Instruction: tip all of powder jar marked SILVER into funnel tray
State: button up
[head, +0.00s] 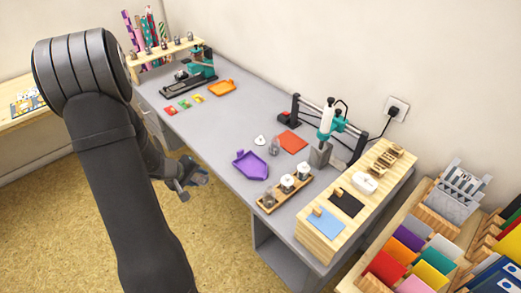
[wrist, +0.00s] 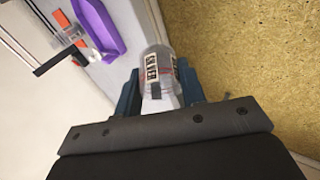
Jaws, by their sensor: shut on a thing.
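My gripper (head: 191,178) hangs past the table's left edge, over the floor, in the head view. In the wrist view it (wrist: 158,98) is shut on a clear jar (wrist: 157,62) whose partly visible label ends in "VER", matching SILVER. The jar's tilt and how much powder it holds cannot be told. In the head view the jar is not clearly distinguishable at the gripper. The purple tray (head: 250,164), with a narrowed spout end, looks like the funnel tray. It lies on the table to the right of my gripper and also shows in the wrist view (wrist: 100,27), apart from the jar.
A wooden rack (head: 277,203) with several jars stands near the purple tray. A clear jar (head: 274,146) and a white lid (head: 260,140) are behind the tray. A press (head: 328,125) stands further right. An orange tray (head: 222,88) lies further back. Table between the trays is mostly clear.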

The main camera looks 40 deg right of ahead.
jog(key=s+d+r, duration=0.1)
jog(key=s+d, duration=0.1)
jog(key=d, duration=0.9)
jog(key=s+d+r, duration=0.1)
jog(key=s+d, duration=0.2)
jog(key=d, duration=0.8)
jog(key=shift+s+d+r, duration=0.2)
jog(key=shift+d+r, duration=0.05)
jog(key=shift+d, duration=0.1)
dwell(1.4)
jog(key=shift+a+f+g+h, duration=0.15)
jog(key=shift+g+h, duration=0.25)
jog(key=shift+h, duration=0.6)
jog(key=shift+h, duration=0.3)
dwell(0.3)
jog(key=shift+f+n+h, duration=0.1)
jog(key=shift+n+h, duration=0.2)
jog(key=shift+g+h, duration=0.3)
jog(key=shift+h, duration=0.1)
jog(key=shift+f, duration=0.15)
jog(key=shift+h, duration=0.4)
